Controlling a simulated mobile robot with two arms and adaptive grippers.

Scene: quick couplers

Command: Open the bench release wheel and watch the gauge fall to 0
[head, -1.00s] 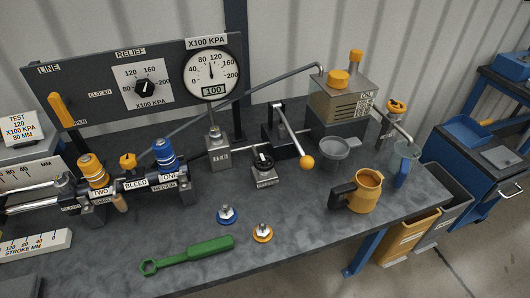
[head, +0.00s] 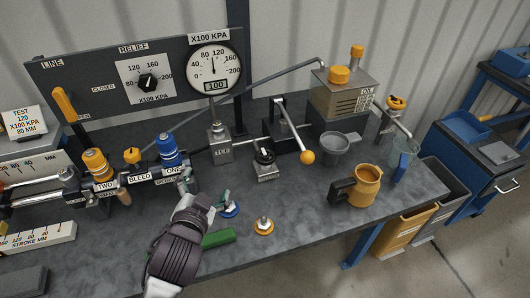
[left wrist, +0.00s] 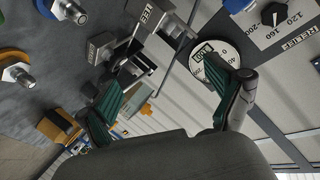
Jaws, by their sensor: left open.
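My right gripper is not in view.
A yellow-knobbed lever (head: 306,157) stands right of the wheel. A blue-ringed fitting (head: 230,210), an orange-ringed fitting (head: 264,226) and a green wrench (head: 218,238) lie near my left arm. A yellow jug (head: 359,187) stands at right. Couplers (head: 168,152) stand at left.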

